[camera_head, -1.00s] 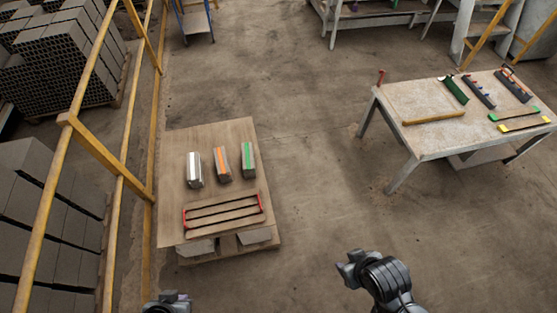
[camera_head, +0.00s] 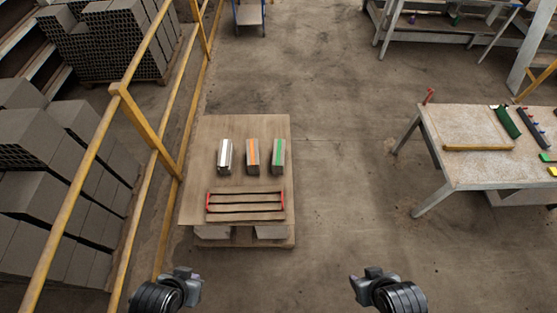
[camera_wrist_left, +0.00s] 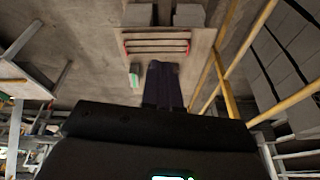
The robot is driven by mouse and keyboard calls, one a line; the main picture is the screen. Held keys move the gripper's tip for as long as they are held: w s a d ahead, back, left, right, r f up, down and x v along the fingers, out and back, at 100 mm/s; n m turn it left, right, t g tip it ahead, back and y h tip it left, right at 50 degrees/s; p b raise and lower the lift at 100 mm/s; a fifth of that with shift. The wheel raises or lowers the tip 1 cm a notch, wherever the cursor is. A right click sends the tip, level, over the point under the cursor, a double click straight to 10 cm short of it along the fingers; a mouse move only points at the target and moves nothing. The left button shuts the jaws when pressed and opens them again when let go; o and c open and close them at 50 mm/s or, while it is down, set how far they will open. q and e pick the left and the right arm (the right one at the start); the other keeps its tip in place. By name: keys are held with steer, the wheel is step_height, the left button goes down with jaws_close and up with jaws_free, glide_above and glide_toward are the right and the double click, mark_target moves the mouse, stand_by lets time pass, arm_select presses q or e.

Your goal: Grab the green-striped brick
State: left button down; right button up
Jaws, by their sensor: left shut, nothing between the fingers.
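The green-striped brick (camera_head: 278,156) stands at the right end of a row of three bricks on a wooden board, beside the orange-striped brick (camera_head: 252,156) and the white-striped brick (camera_head: 225,155). In the left wrist view it shows small, left of the dark fingers (camera_wrist_left: 162,85), which hide part of the board. My left gripper (camera_head: 195,288) is at the bottom of the head view, shut and empty, well short of the bricks. My right gripper (camera_head: 358,287) is low on the right, away from the board; its jaws are too small to read.
A rack with red ends (camera_head: 245,207) lies on the board (camera_head: 195,150), on the near side of the bricks. A yellow railing (camera_head: 150,130) runs along the left. A worktable (camera_head: 460,165) stands at right. The floor between is clear.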

arm_select(q)
steer(key=c, duration=1.8)
jaws_free()
steer(key=shift+c, duration=0.2)
steer(key=o, duration=1.8)
steer(key=shift+d, duration=0.1)
steer(key=shift+o, duration=0.2)
steer(key=shift+w+r, duration=0.1)
steer(key=shift+w, duration=0.05)
